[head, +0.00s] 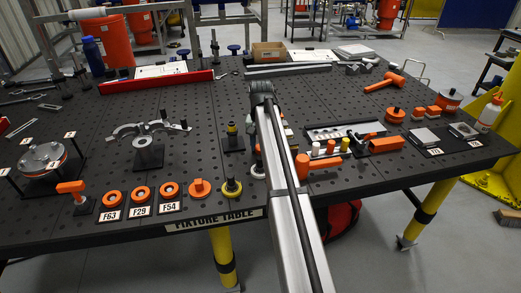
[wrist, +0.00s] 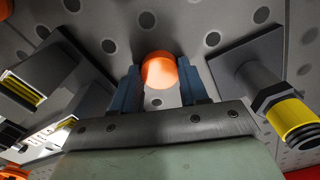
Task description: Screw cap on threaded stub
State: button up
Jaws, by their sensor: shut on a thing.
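My gripper (wrist: 160,84) has its two blue fingers closed on a round orange cap (wrist: 159,70) in the wrist view. In the head view my own arm hides the fingers and the cap. A threaded stub (wrist: 292,118) with a yellow thread and a dark hex collar is at the right of the wrist view, apart from the cap. It stands out from a square grey plate. In the head view a dark post with a yellow band (head: 232,129), seemingly this stub, stands upright on a plate left of my arm. Nothing sits over its yellow end.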

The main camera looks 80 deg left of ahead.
jog(key=shift+r, duration=0.1)
notch_tip(320, 180, up, 9)
dwell(1.3)
jog(key=s+a+r, duration=0.2)
jog(key=s, duration=0.1)
jog(key=s+a+r, duration=0.1)
jog(key=s+r, duration=0.1)
jog(key=s, duration=0.1)
jog(key=s+a+r, duration=0.2)
jog(key=s, duration=0.1)
jog(key=shift+a, duration=0.3)
jog(key=shift+d+f, duration=0.1)
jog(key=shift+f, duration=1.35)
jog(key=n, duration=0.6)
